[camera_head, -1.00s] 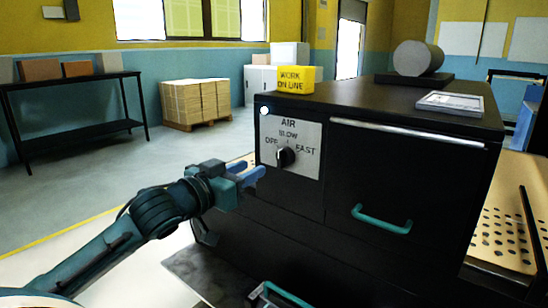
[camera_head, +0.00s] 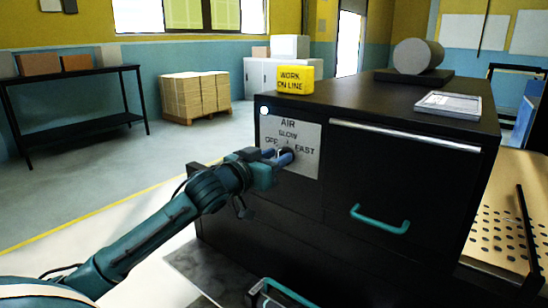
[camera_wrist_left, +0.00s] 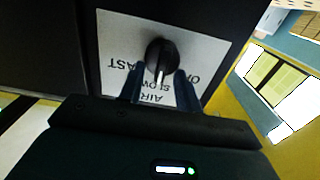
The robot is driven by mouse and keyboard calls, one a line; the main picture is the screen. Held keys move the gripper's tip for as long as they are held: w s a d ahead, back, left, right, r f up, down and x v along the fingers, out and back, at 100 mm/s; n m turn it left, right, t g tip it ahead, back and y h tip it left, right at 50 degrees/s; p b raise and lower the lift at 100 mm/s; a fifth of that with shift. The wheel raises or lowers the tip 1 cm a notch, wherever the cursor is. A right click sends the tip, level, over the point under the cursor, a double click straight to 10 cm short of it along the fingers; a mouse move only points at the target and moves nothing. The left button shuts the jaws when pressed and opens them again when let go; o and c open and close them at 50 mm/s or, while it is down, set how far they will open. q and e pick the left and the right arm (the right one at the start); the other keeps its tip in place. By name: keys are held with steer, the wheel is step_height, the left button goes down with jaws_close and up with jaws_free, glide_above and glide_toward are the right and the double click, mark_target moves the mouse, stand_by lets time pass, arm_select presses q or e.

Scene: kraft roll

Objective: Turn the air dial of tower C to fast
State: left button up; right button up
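The air dial (camera_head: 287,151) is a round black knob on a pale label plate (camera_head: 308,165) marked AIR, OFF, SLOW and FAST, on the front of the black cabinet (camera_head: 400,185). My left gripper (camera_head: 281,157) is at the dial and covers part of it in the head view. In the left wrist view the plate appears upside down, and the dial (camera_wrist_left: 162,52) sits between and just beyond the two spread fingers (camera_wrist_left: 159,76). Its white mark points toward SLOW. Finger contact with the knob cannot be made out. My right gripper is not in view.
A teal handle (camera_head: 380,220) sticks out right of the dial. The floor (camera_head: 110,185) at left is clear.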

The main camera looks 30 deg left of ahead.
arm_select(q)
steer(key=shift+c, duration=0.3)
jaws_close()
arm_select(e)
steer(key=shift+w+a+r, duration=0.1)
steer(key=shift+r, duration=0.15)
